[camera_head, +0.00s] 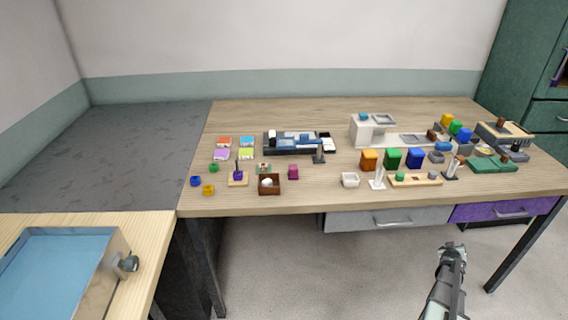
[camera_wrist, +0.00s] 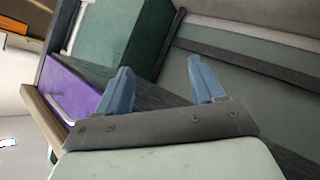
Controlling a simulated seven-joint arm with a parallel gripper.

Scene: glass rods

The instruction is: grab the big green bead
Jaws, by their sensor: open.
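A small green bead-like piece (camera_head: 213,168) lies on the left part of the wooden table, near a blue one (camera_head: 195,181) and a yellow one (camera_head: 208,189). It is too small for me to judge its size against other beads. A small stand (camera_head: 238,181) with an upright rod and a purple piece is just right of them. My gripper (camera_head: 452,250) is in front of the table at the lower right, far from the green bead. In the wrist view my gripper (camera_wrist: 160,75) has its two blue fingers wide apart with nothing between them. No bead shows there.
A green piece (camera_head: 400,177) sits on a wooden board (camera_head: 428,180) at the front right. Orange, green and blue bins (camera_head: 393,159) stand behind it. A brown box (camera_head: 269,186) with a white item is right of the stand. The table's far left strip is clear.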

